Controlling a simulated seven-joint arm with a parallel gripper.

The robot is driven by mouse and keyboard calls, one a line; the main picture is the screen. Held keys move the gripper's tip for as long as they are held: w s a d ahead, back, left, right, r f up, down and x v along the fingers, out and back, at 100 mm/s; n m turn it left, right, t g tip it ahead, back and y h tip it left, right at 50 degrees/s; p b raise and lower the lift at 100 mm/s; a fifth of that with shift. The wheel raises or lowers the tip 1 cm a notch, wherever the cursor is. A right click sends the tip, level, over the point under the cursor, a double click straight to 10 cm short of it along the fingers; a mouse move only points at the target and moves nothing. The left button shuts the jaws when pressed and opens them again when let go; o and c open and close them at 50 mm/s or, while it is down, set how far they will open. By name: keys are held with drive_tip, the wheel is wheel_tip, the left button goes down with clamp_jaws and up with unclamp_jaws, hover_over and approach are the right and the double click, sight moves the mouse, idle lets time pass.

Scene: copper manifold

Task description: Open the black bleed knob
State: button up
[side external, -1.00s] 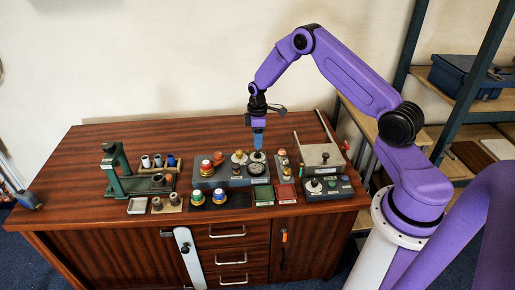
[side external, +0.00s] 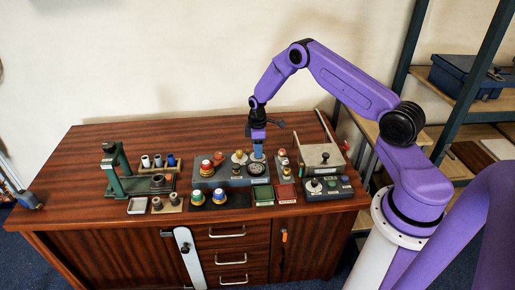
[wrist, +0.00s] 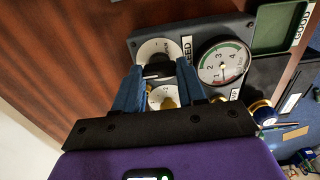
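The black bleed knob (wrist: 157,69) sits on a white round dial (wrist: 153,47) on the dark grey manifold panel (wrist: 205,27). Lettering that ends in "EED" is beside the dial. My gripper (wrist: 159,73) has its two blue fingers lowered on either side of the knob. The fingers stand apart, and I cannot tell whether they touch the knob. In the side view my gripper (side external: 258,154) points straight down at the back right of the panel (side external: 205,179), and the knob is hidden behind the fingers.
A pressure gauge (wrist: 223,62) is close to the right finger. A second dial with a brass knob (wrist: 165,98) is partly behind the fingers. A green tray (wrist: 277,27) lies beyond. In the side view, a red-topped fitting (side external: 206,166) and a grey box (side external: 320,157) flank the work.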

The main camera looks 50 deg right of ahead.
drive_tip(key=m, duration=0.4)
drive_tip(key=shift+m, duration=0.4)
drive_tip(key=m, duration=0.4)
drive_tip(key=shift+m, duration=0.3)
drive_tip(key=m, duration=0.4)
drive_tip(key=shift+m, duration=2.2)
drive_tip(key=o, duration=0.8)
drive_tip(key=shift+r, duration=0.1)
wheel_tip(320, 180, up, 17)
drive_tip(key=shift+r, duration=0.15)
